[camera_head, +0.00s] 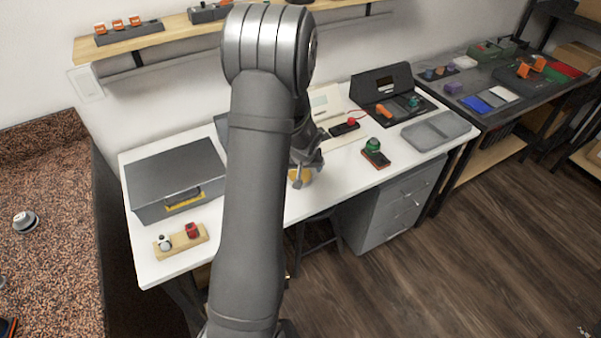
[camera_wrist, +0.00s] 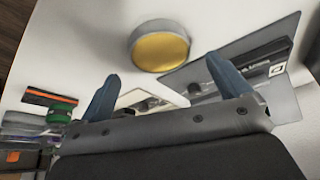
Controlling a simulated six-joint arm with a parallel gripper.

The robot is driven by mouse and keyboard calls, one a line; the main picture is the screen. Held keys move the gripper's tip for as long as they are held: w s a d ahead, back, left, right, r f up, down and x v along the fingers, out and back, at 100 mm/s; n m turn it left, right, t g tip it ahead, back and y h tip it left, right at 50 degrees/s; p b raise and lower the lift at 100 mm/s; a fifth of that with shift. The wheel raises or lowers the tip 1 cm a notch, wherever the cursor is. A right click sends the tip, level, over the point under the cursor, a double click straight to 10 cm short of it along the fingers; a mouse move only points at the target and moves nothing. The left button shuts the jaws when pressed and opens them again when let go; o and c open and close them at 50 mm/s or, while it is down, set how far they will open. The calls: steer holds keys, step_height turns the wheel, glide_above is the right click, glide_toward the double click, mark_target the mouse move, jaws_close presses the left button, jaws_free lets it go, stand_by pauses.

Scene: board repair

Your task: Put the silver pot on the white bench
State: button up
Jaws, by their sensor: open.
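A round silver pot with a yellow-amber top (camera_wrist: 160,47) shows in the wrist view, just beyond my fingertips. It appears to stand upright on the white bench (camera_head: 145,258). In the head view its yellow part (camera_head: 301,178) shows beneath my gripper (camera_head: 308,160), partly hidden by it. In the wrist view my gripper (camera_wrist: 162,67) is open, with its two blue-grey fingers apart and nothing between them. The pot lies ahead of the gap and looks clear of both fingers.
A grey toolbox (camera_head: 175,175) and a wooden block with small items (camera_head: 181,241) sit on the bench's left. A green-topped device (camera_head: 375,152) and grey tray (camera_head: 436,130) are on its right. A speckled counter (camera_head: 60,180) bears a small round silver-and-dark object (camera_head: 25,221).

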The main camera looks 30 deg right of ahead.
steer(key=v, duration=0.7)
steer(key=shift+s+r, duration=0.15)
steer(key=shift+r, duration=0.15)
steer(key=x, duration=1.2)
steer(key=shift+a+f, duration=0.1)
steer(key=shift+f, duration=0.1)
steer(key=shift+r, duration=0.2)
